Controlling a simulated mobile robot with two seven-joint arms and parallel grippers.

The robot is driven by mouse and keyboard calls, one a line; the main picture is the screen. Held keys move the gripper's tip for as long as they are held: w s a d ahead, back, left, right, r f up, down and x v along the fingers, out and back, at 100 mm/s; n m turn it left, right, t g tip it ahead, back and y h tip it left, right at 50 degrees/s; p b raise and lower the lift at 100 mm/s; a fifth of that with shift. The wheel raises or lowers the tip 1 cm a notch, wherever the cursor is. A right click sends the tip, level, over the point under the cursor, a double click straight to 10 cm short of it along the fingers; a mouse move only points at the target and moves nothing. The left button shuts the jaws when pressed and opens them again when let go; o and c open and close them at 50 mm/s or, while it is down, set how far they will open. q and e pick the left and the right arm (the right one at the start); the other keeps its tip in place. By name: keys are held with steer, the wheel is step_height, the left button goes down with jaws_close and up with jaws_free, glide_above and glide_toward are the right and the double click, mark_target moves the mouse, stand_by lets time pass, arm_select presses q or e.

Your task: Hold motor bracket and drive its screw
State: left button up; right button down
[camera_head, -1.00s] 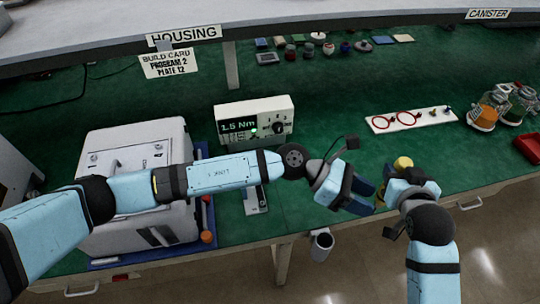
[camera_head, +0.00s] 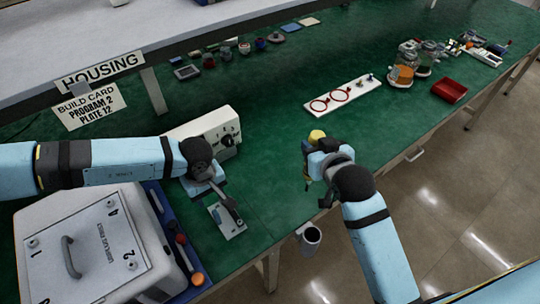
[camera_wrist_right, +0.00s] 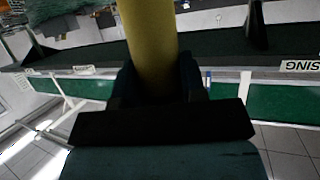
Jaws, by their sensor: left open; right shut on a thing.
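My right gripper (camera_head: 312,165) is shut on a yellow-handled tool, probably the screwdriver (camera_head: 317,136), held upright above the front edge of the bench. Its thick yellow handle (camera_wrist_right: 150,40) stands between the jaws in the right wrist view; its tip cannot be made out. My left gripper (camera_head: 212,190) is open, pointing down just above a light metal plate (camera_head: 232,228) on the green bench, which may belong to the motor bracket. The gripper and its wrist hide part of the plate. I cannot tell whether the jaws touch it, and the screw cannot be made out.
A white torque controller (camera_head: 222,128) stands behind my left wrist. A white board with red rings (camera_head: 343,95), jars (camera_head: 403,68) and a red bin (camera_head: 450,90) lie right.

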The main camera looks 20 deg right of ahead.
mark_target(215, 212)
steer(key=w+a+f+n+g+y, duration=0.4)
steer(key=w+a+n+g+y, duration=0.3)
steer(key=a+n, duration=0.3)
steer(key=w+a+f+n+g+y, duration=0.4)
steer(key=w+a+n+g+y, duration=0.2)
steer(key=a+n+g, duration=0.3)
arm_select(q)
steer(key=shift+f, duration=0.3)
step_height(215, 212, down, 11)
steer(key=shift+f, duration=0.2)
arm_select(e)
steer(key=s+a+r+n+g+h, duration=0.2)
steer(key=r+n+g, duration=0.2)
steer(key=r, duration=0.3)
steer(key=s+a+r+n+g+h, duration=0.1)
steer(key=a+r+n+g+h, duration=0.1)
steer(key=r+n, duration=0.4)
steer(key=r+g+h, duration=0.1)
steer(key=g, duration=0.1)
steer(key=shift+s+a+r+g, duration=0.3)
steer(key=shift+s+r+g, duration=0.05)
steer(key=shift+g, duration=0.05)
